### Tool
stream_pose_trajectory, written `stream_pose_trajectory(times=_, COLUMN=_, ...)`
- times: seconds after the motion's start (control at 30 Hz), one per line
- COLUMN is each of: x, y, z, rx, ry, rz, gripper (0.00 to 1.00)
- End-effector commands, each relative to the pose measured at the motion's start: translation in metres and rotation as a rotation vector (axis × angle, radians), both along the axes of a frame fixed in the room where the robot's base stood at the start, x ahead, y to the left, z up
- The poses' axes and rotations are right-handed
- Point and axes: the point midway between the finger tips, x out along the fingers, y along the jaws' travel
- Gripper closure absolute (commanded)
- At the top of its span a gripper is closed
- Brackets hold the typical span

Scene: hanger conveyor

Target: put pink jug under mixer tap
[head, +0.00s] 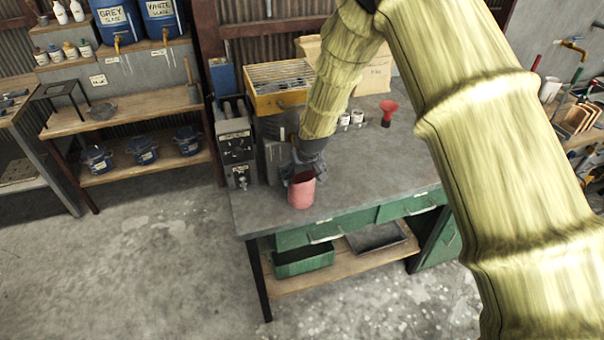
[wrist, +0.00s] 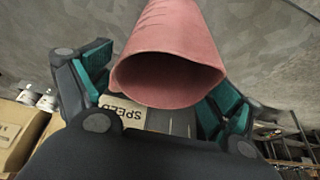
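The pink jug (head: 302,192) is near the left front part of the grey-topped bench, its mouth facing up. I cannot tell whether its base touches the bench. My gripper (head: 300,172) is at the jug's rim. In the wrist view the jug (wrist: 178,50) lies between the two teal-padded fingers, its open mouth towards the camera. The jug hides part of the fingers, so contact on both sides is not clear. The mixer (head: 278,88), with a yellow top frame, stands behind the jug.
A grey control unit (head: 236,145) stands left of the jug. The bench is clear to the jug's right. Shelves with blue containers (head: 142,150) stand at left.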

Motion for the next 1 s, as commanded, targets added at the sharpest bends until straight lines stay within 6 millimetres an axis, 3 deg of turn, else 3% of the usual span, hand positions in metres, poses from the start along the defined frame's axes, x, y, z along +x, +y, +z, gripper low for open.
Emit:
stream_pose_trajectory(times=0.43, x=0.001, y=0.0, z=0.004, rx=0.001, ry=-0.002, rz=-0.001, gripper=0.01)
stream_pose_trajectory(times=1.0, x=-0.018, y=-0.007, z=0.061, rx=0.001, ry=-0.004, rz=-0.001, gripper=0.01)
